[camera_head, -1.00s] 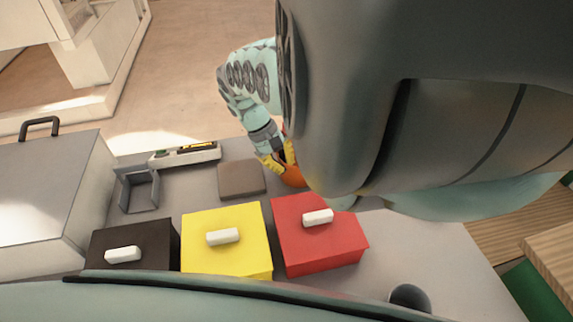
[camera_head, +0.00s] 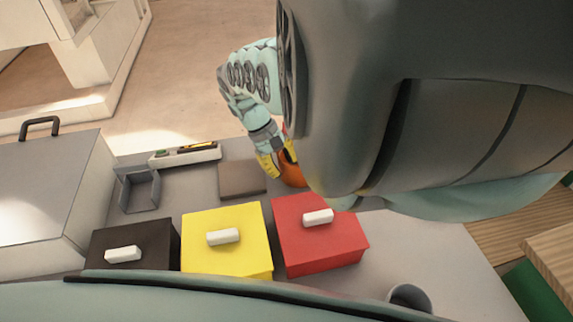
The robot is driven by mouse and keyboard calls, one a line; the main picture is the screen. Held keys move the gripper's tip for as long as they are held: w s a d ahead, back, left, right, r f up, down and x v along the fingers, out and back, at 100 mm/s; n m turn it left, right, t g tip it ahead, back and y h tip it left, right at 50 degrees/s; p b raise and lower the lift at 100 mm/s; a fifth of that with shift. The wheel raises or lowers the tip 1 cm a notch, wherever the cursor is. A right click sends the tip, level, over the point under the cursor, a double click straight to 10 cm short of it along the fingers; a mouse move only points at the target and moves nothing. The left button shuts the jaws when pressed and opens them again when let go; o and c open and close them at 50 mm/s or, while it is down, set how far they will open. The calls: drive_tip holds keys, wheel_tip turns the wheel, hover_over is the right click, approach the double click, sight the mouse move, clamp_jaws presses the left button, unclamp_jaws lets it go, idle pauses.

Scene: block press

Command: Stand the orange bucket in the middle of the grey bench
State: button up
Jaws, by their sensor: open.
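The orange bucket (camera_head: 291,174) stands on the grey bench (camera_head: 406,246), behind the red box and right of the brown square block. My arm hides its right part. My gripper (camera_head: 279,168) has yellow fingers and is open at the bucket. One finger is on the bucket's left side and the other is over or behind it. I cannot tell whether the fingers touch it.
A black box (camera_head: 132,244), a yellow box (camera_head: 226,246) and a red box (camera_head: 318,244), each with a white handle, line the front. A brown block (camera_head: 242,179), a grey open holder (camera_head: 139,190), a white tool tray (camera_head: 186,154) and a grey cup (camera_head: 410,296) also stand here.

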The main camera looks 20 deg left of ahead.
drive_tip(key=b+v, duration=0.2)
drive_tip(key=v, duration=1)
drive_tip(key=shift+r, duration=0.1)
